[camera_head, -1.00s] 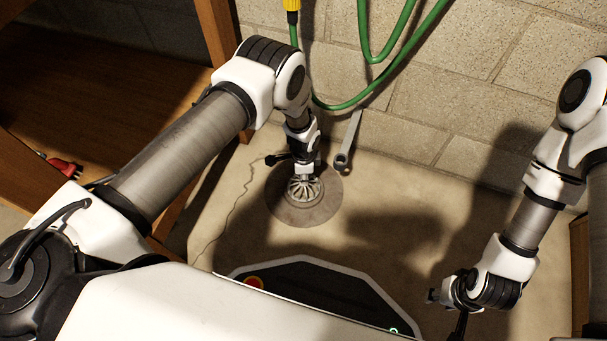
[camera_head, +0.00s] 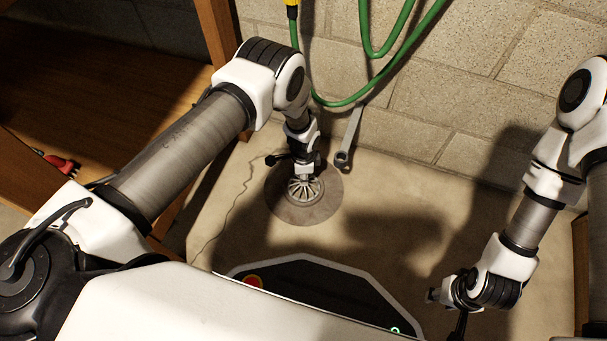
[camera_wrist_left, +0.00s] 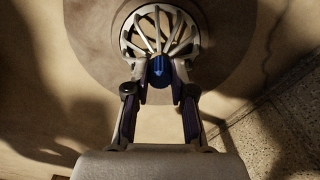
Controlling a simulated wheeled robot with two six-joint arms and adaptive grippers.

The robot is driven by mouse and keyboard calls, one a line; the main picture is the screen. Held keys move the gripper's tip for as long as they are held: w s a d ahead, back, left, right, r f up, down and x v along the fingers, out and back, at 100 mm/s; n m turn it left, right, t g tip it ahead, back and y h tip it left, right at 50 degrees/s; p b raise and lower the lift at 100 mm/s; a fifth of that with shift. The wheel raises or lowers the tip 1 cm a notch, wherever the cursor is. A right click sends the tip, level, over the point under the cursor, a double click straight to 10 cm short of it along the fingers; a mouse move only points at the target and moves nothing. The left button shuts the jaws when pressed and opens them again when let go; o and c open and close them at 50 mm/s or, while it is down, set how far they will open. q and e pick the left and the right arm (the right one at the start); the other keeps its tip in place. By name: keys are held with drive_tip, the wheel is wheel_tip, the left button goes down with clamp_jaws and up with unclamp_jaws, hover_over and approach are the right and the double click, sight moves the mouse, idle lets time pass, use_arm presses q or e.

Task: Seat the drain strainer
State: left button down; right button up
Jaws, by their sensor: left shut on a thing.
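The drain strainer (camera_head: 304,191) is a pale metal ring with radiating ribs. It is over the dark round drain surround (camera_head: 301,217) in the floor. In the left wrist view the strainer (camera_wrist_left: 143,27) shows from above with a blue knob (camera_wrist_left: 160,72) at its near side. My left gripper (camera_head: 304,176) points down at the strainer, and in the wrist view its fingers (camera_wrist_left: 160,78) are closed around the blue knob. I cannot tell whether the strainer's rim is flush with the drain. My right gripper (camera_head: 461,318) is at the lower right, away from the strainer, its fingers mostly hidden.
A grey wrench (camera_head: 348,145) leans on the block wall just right of the drain. Green hose (camera_head: 372,88) hangs on the wall above. A wooden shelf (camera_head: 110,130) stands at the left with a red-handled tool (camera_head: 60,162). Floor right of the drain is clear.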

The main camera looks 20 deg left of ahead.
use_arm(q)
drive_tip(key=shift+f, duration=0.3)
drive_tip(key=c, duration=0.9)
unclamp_jaws()
drive_tip(key=shift+r, duration=0.1)
wheel_tip(320, 180, up, 12)
